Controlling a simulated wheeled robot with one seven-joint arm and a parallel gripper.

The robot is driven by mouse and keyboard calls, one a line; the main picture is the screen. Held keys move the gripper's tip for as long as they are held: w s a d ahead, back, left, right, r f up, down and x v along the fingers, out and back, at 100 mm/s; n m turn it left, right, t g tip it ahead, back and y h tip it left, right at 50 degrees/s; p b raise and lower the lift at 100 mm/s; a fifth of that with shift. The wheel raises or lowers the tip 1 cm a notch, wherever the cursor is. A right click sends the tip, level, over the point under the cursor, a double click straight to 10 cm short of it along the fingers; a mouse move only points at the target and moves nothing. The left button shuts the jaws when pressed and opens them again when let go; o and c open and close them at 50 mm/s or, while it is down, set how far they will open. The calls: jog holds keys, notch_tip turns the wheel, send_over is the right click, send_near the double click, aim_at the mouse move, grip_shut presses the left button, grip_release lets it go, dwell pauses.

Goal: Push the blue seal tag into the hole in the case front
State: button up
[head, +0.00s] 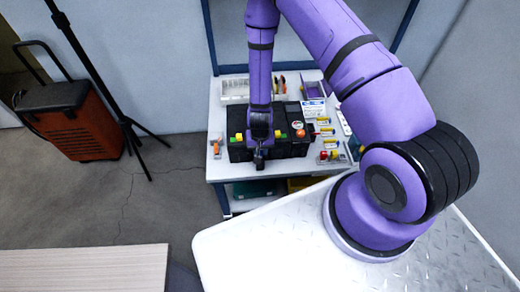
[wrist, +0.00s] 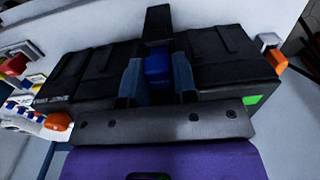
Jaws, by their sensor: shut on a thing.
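The black case (head: 290,148) stands on the white workbench, and it fills the middle of the wrist view (wrist: 85,75). My gripper (wrist: 157,80) is shut on the blue seal tag (wrist: 158,68), which shows as a small blue block between the two grey-blue fingers. In the head view my gripper (head: 260,153) is at the front side of the case, left of its middle. The fingertips and tag are very close to the case; I cannot tell whether they touch it. The hole in the case front is hidden behind the tag and gripper.
Orange and red pieces (head: 298,128) and small yellow-marked boxes (head: 328,141) lie at and right of the case. A small orange item (head: 216,147) is at the bench's left.

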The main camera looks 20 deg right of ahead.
jog(key=shift+f, duration=0.45)
dwell(1.5)
jog(key=o, duration=1.2)
jog(key=shift+r, duration=3.5)
